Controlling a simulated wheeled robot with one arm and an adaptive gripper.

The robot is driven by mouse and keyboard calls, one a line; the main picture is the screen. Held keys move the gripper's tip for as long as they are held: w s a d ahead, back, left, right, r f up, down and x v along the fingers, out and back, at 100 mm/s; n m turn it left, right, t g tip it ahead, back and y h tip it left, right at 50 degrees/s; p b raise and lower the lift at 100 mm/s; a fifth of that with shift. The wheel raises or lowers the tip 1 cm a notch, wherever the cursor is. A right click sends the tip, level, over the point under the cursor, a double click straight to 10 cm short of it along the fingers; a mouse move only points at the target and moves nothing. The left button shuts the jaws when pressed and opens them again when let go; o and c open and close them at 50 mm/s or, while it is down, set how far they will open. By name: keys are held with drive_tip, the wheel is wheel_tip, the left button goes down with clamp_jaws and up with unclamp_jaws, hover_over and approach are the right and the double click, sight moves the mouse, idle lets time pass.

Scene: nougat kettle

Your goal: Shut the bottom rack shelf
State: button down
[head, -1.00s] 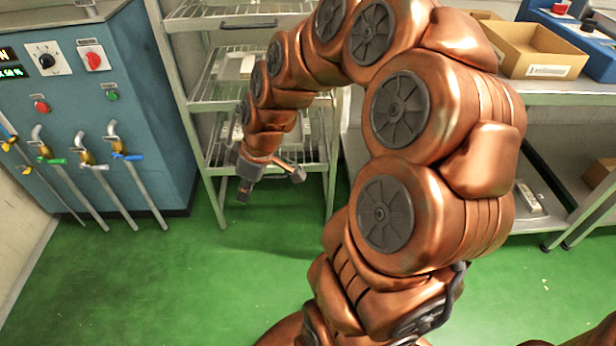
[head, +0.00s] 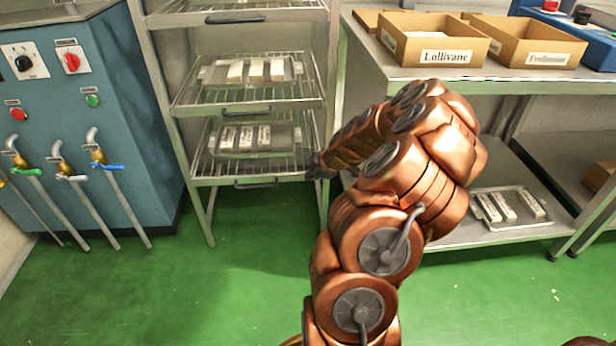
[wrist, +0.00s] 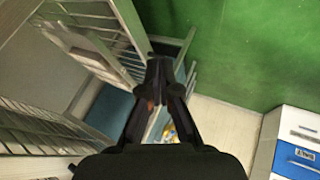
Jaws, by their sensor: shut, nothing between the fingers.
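The wire rack (head: 165,110) stands left of centre in the head view. Its bottom shelf (head: 205,179) carries a tray of white bars (head: 245,138). The shelf's dark handle (head: 256,183) is at its front edge, roughly in line with the handles above. My gripper (head: 312,170) is by the bottom shelf's right front corner; I cannot tell whether it touches. In the wrist view my gripper (wrist: 159,72) has its fingers together with nothing between them. Wire shelving of the rack (wrist: 40,125) shows to the left there.
A blue machine (head: 130,120) with taps stands left of the rack. A metal table (head: 420,75) with cardboard boxes (head: 435,38) stands to the right, with a tray of bars (head: 510,207) on its lower level. The green floor (head: 240,270) in front is clear.

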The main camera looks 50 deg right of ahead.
sight(294, 179)
drive_tip(key=shift+w+d+f+b, duration=0.45)
drive_tip(key=shift+w+f, duration=0.65)
drive_tip(key=shift+w, duration=0.25)
drive_tip(key=shift+w+d+f+b, duration=0.45)
drive_tip(key=shift+w+f, duration=0.7)
drive_tip(key=shift+w, duration=0.15)
drive_tip(key=shift+w+d+f+b, duration=0.45)
drive_tip(key=shift+w+f, duration=0.65)
drive_tip(key=shift+w, duration=0.25)
drive_tip(key=shift+d, duration=0.1)
